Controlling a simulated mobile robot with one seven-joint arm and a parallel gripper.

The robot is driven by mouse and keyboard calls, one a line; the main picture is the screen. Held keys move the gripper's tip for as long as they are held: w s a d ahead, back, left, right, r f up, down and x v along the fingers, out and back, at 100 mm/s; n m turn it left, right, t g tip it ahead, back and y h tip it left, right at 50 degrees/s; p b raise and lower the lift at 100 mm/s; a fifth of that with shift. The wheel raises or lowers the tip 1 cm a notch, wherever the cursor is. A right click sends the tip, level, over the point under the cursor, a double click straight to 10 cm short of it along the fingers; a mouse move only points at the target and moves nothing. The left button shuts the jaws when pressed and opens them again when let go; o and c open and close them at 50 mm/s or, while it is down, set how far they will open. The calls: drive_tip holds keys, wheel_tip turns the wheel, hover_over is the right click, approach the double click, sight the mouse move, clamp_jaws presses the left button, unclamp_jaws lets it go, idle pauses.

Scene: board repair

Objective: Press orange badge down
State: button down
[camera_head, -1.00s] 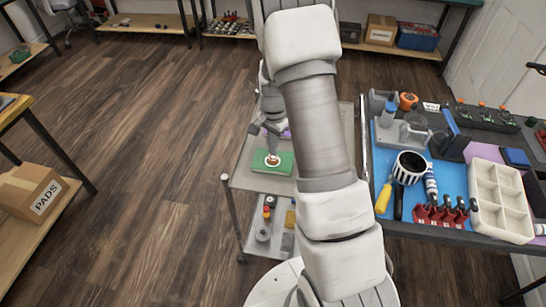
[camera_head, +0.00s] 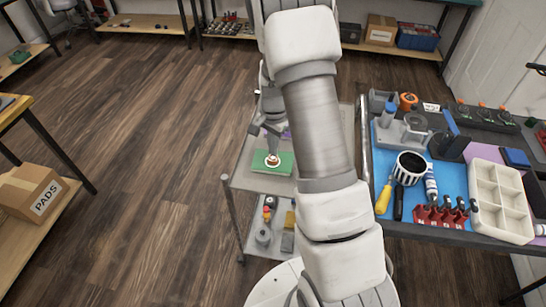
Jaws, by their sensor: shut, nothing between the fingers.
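The orange badge (camera_head: 272,161) is a small round orange piece with a pale centre and rim. It sits on a green board (camera_head: 284,168) on the upper shelf of a grey cart. My gripper (camera_head: 272,154) is shut and empty, pointing down directly over the badge. Its fingertips appear at or very near the badge's top; I cannot tell for sure whether they touch. The tips cover part of the badge. My arm hides the right side of the cart top.
A workbench on the right holds a blue mat (camera_head: 410,206), a striped cup (camera_head: 409,168), a yellow screwdriver (camera_head: 383,197) and a white compartment tray (camera_head: 500,200). The cart's lower shelf holds small parts. A purple item shows partly behind my arm. Wooden floor lies open on the left.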

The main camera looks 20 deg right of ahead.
drive_tip(key=shift+f+b, duration=0.75)
drive_tip(key=shift+f, duration=0.35)
idle(1.3)
wheel_tip(320, 180, up, 8)
drive_tip(key=p, duration=0.5)
drive_tip(key=shift+p, duration=0.35)
idle(0.5)
